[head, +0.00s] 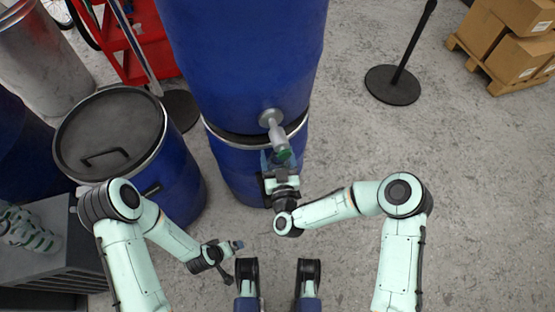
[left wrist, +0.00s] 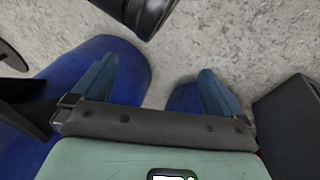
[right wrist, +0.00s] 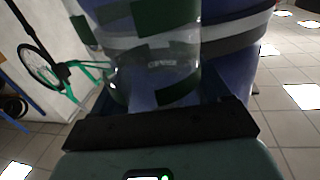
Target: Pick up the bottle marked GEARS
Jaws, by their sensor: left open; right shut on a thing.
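A clear bottle with green bands (right wrist: 150,55) stands between the fingers of my right gripper (right wrist: 160,100) in the right wrist view. Small pale lettering on it is too blurred to read surely. In the head view the pale bottle (head: 277,132), green at its lower end, shows in front of the blue drums. My right gripper (head: 279,165) is shut on it. My left gripper (head: 238,245) is open and empty, low in front of the drums. Its two blue fingers stand apart in the left wrist view (left wrist: 155,85).
Stacked blue drums (head: 240,55) rise close behind the bottle. A lidded blue drum (head: 175,185) stands to the left, beside a grey box (head: 50,270). A post with a round black base (head: 392,85) and boxes on a pallet (head: 510,40) are at right. Floor between is clear.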

